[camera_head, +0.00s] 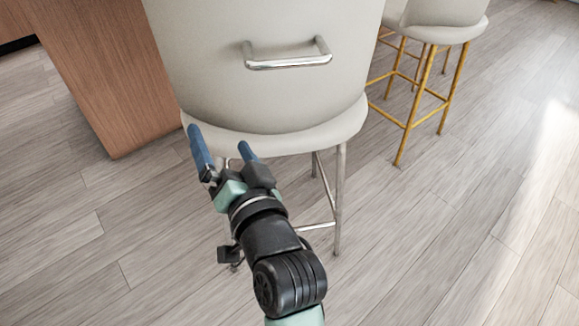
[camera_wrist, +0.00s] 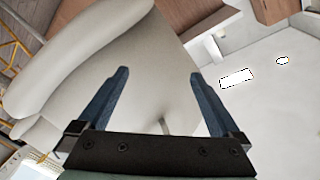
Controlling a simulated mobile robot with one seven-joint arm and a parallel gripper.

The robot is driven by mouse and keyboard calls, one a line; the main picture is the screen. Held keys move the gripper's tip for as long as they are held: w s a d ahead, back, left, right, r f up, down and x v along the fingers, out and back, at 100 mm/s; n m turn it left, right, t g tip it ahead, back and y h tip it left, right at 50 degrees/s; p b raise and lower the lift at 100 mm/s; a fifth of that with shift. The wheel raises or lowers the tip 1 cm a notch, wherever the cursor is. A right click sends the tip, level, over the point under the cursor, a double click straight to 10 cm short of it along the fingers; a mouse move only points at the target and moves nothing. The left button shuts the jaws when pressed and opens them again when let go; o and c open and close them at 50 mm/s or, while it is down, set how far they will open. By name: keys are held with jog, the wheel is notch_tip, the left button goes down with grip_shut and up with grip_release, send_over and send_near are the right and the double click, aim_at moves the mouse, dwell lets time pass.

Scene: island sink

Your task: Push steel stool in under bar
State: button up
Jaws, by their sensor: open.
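The steel stool (camera_head: 270,95) has a pale cream seat and back, a chrome handle (camera_head: 288,58) on its back, and steel legs (camera_head: 338,190). It stands upright on the floor in the middle of the head view. My gripper (camera_head: 224,140) is open in front of the lower left part of the seat, its blue fingers pointing at the stool. In the wrist view the cream stool surface (camera_wrist: 155,75) lies beyond and between the two open fingers (camera_wrist: 158,75). I cannot tell whether the fingers touch it. The bar's wooden panel (camera_head: 108,70) stands left of the stool.
A second cream stool with gold legs (camera_head: 443,90) stands at the back right. The plank floor (camera_head: 450,230) is clear to the right and in front. Some floor at the left (camera_head: 60,220) is clear too.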

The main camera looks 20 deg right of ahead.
aim_at(290, 146)
jog(key=s+d+f+m+h, duration=0.5)
jog(key=s+d+f+m, duration=0.2)
jog(key=d+f+m, duration=0.5)
jog(key=shift+m, duration=0.5)
jog(key=w, duration=0.5)
jog(key=w+d, duration=0.1)
jog(key=w, duration=0.4)
jog(key=w+r, duration=0.1)
jog(key=w, duration=0.4)
jog(key=shift+w+d+r+p, duration=0.1)
jog(key=shift+w+d+p, duration=0.1)
jog(key=shift+d+p, duration=0.1)
grip_shut()
